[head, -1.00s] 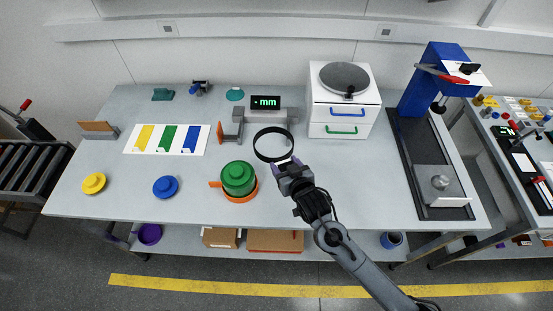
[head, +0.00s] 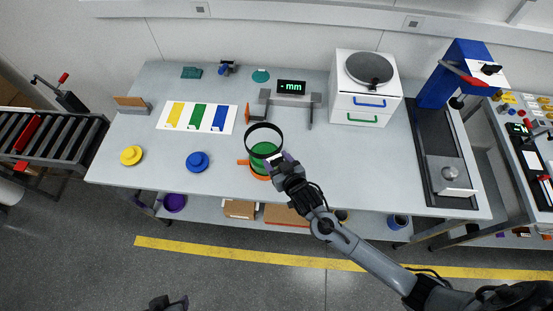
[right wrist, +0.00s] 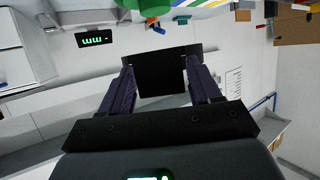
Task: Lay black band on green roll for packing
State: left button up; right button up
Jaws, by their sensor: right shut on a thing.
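The black band (head: 264,126) is a thin open ring. My right gripper (head: 277,161) is shut on its near side; the right wrist view shows the band (right wrist: 160,78) as a dark piece between the fingers. In the head view the band overlaps the green roll (head: 265,149), which shows through the ring. The band appears held above the roll, but the exact gap cannot be told. The roll stands on an orange base (head: 243,162), partly hidden by the gripper. A dark part at the bottom edge looks like my left gripper (head: 170,303); its jaws are unclear.
A blue piece (head: 197,161) and a yellow piece (head: 131,155) lie left of the roll. Behind are a colour card (head: 181,117), a gauge with a display (head: 291,87) and a white drawer unit (head: 366,88). The table's front edge is close to the roll.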

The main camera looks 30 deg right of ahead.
jog(key=shift+r+p, duration=0.15)
jog(key=shift+p, duration=0.3)
notch_tip(320, 180, down, 6)
jog(key=b, duration=0.3)
jog(key=shift+b, duration=0.4)
dwell(0.3)
jog(key=shift+f, duration=0.25)
jog(key=shift+f+b, duration=0.6)
jog(key=shift+f, duration=0.15)
jog(key=shift+f+b, duration=0.7)
jog(key=shift+f, duration=0.4)
